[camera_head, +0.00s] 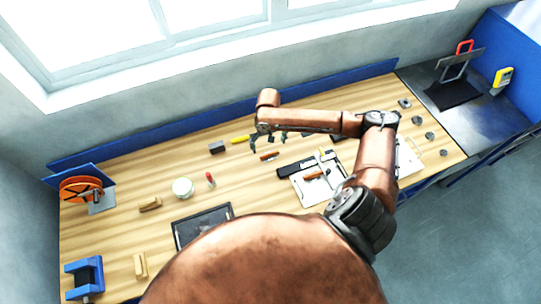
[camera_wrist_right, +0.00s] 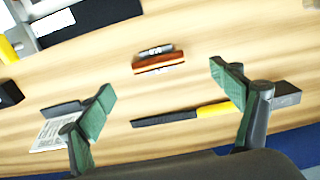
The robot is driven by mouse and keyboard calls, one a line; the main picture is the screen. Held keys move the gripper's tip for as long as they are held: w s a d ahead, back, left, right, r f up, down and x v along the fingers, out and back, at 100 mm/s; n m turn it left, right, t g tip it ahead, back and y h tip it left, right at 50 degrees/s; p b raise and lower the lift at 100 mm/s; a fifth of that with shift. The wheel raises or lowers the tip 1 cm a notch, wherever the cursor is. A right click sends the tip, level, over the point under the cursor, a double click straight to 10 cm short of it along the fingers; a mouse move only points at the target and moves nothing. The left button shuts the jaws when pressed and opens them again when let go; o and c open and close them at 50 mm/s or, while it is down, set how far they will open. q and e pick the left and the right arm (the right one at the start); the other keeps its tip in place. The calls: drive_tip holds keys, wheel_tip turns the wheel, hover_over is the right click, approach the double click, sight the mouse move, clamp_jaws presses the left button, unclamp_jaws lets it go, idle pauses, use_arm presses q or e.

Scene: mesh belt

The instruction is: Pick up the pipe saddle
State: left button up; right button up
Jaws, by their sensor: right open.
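I cannot tell for sure which thing is the pipe saddle. Several small grey metal pieces (camera_head: 418,120) lie at the right end of the wooden bench, too small to identify. My right gripper (camera_head: 270,141) hangs over the back middle of the bench, open and empty. In the right wrist view its green-padded fingers (camera_wrist_right: 164,88) are spread wide. Beyond them lies an orange-brown and metal piece (camera_wrist_right: 158,62), which also shows in the head view (camera_head: 268,156). A dark tool with a yellow handle (camera_wrist_right: 215,109) lies between the fingers in the picture. My left gripper is not in view.
A dark block (camera_head: 217,147) lies left of the gripper. A white tray with tools (camera_head: 310,190) is to the right, partly behind my arm. A white round tin (camera_head: 182,187), a dark tablet (camera_head: 203,224) and an orange reel (camera_head: 82,190) stand left. A blue rail runs behind.

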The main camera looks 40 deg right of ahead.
sight(269, 153)
drive_tip(key=f, duration=0.2)
drive_tip(key=f+p, duration=0.1)
drive_tip(key=f, duration=0.4)
drive_tip(key=shift+w+d+f, duration=0.3)
drive_tip(key=shift+d+f, duration=0.05)
drive_tip(key=c, duration=1.4)
